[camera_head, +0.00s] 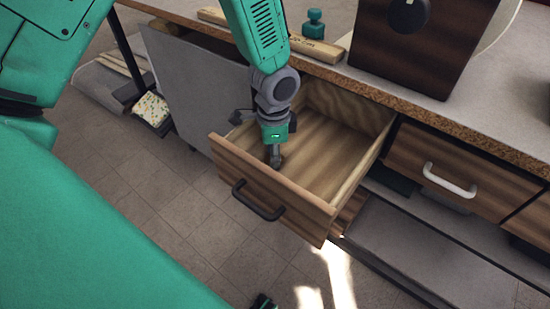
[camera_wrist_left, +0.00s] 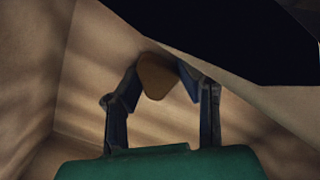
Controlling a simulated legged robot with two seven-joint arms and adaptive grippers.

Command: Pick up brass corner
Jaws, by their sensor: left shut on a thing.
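My left gripper (camera_head: 275,161) reaches down into the open wooden drawer (camera_head: 355,102), near its front panel and left side. In the left wrist view its two dark fingers (camera_wrist_left: 160,82) are closed on a small brown, rounded-triangular piece, the brass corner (camera_wrist_left: 156,76). The piece sits between the fingertips, close to the drawer's inside surfaces. I cannot tell whether it touches the drawer bottom. In the head view the brass corner is hidden by the gripper. My right gripper does not show clearly in either view.
The drawer has a black handle (camera_head: 258,201). Above it is a countertop (camera_head: 440,108) with a chipboard edge, a dark wooden box (camera_head: 420,45) and a small teal object (camera_head: 314,24). A closed drawer with a white handle (camera_head: 450,181) is to the right. The rest of the drawer looks empty.

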